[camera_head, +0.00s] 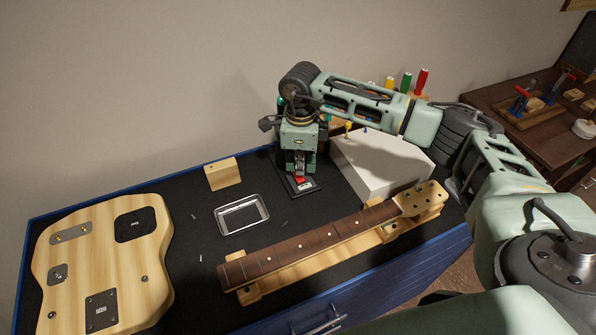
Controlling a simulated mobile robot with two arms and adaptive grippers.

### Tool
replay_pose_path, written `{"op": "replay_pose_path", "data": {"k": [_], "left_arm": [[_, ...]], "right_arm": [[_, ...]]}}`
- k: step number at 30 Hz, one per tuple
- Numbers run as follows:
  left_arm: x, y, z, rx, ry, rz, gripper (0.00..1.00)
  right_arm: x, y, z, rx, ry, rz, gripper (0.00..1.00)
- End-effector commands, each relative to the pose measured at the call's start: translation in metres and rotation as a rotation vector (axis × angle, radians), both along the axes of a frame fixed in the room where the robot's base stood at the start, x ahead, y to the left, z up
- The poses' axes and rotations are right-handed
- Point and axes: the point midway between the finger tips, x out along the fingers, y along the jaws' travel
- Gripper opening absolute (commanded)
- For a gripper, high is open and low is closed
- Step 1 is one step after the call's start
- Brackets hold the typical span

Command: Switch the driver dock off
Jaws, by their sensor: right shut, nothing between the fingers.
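The driver dock has a black base (307,188) at the back of the workbench. A small red part (300,180), which looks like its switch, shows on top near the front. My right gripper (299,173) points down over the dock, shut and empty, with its fingertips at or just above the red part. I cannot tell whether they touch. The gripper and wrist hide most of the dock behind them. I cannot tell which way the switch is set. My left gripper is out of view.
A white box (375,165) stands right of the dock. A guitar neck (320,240) rests on wooden supports in front. A metal tray (242,215), a wooden block (222,174) and a guitar body (100,265) lie to the left. Small loose pieces lie on the dark mat.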

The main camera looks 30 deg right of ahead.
Motion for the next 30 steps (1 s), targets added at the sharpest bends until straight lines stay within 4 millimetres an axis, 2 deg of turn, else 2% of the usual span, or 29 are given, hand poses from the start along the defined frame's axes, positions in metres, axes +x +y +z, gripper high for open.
{"op": "replay_pose_path", "data": {"k": [14, 30], "left_arm": [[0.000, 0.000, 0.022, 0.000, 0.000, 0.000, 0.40], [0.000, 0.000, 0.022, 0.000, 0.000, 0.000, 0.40]], "right_arm": [[0.001, 0.000, 0.041, 0.000, -0.001, -0.001, 0.00], [0.000, 0.000, 0.042, -0.001, -0.001, -0.001, 0.00]]}}
